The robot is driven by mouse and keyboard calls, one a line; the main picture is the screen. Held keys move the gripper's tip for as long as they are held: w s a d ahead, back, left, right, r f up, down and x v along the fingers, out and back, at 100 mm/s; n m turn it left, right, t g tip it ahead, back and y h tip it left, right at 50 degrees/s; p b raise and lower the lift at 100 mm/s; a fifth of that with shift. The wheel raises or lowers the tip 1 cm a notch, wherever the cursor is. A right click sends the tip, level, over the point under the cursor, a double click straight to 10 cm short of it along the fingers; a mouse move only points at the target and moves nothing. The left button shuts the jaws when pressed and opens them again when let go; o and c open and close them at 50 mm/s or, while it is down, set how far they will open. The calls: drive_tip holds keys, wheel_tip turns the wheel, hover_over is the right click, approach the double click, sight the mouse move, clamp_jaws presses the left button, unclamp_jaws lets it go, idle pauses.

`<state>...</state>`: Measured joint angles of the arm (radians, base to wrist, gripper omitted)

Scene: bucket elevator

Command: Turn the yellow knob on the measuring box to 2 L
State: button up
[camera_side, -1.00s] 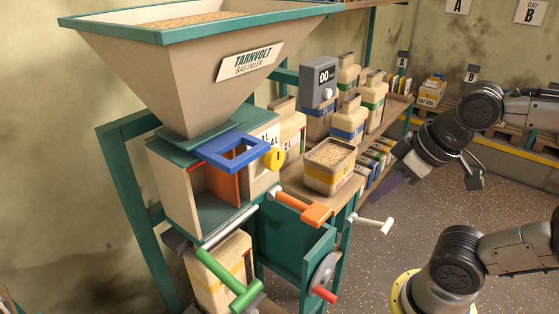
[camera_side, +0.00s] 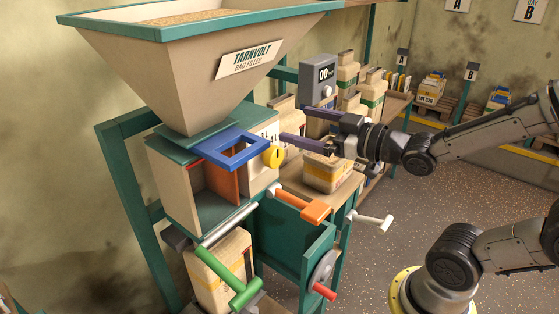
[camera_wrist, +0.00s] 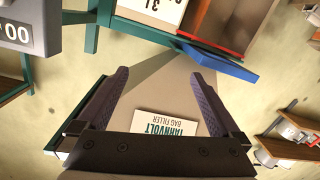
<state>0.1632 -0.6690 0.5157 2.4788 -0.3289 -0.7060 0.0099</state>
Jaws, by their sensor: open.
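The yellow knob (camera_side: 273,157) sits on the right face of the measuring box (camera_side: 168,190), below the hopper. Its setting is too small to read. In the side view my gripper (camera_side: 296,123) is open and empty to the right of the knob. Its fingers point left toward the box, apart from the knob. In the wrist view my gripper (camera_wrist: 160,73) has both fingers spread with nothing between them. The box's numbered face (camera_wrist: 150,8) shows upside down at the top edge there; I cannot make out the knob in that view.
A blue slide handle (camera_side: 235,150) juts from the box top just left of the knob. An orange handle (camera_side: 315,211) is below. A grey counter (camera_side: 320,80) stands above my gripper.

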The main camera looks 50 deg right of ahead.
wheel_tip(320, 180, down, 6)
drive_tip(key=s+t+y, duration=0.1)
drive_tip(key=s+t, duration=0.1)
drive_tip(key=m+g+h, duration=0.1)
drive_tip(key=m+h, duration=0.1)
drive_tip(key=m, duration=0.1)
approach(278, 160)
drive_tip(key=w, duration=0.9)
drive_tip(key=shift+w+a+r, duration=0.1)
drive_tip(key=shift+w+r, duration=0.1)
drive_tip(key=shift+w, duration=0.05)
drive_tip(key=c, duration=1.3)
drive_tip(key=shift+c, duration=0.2)
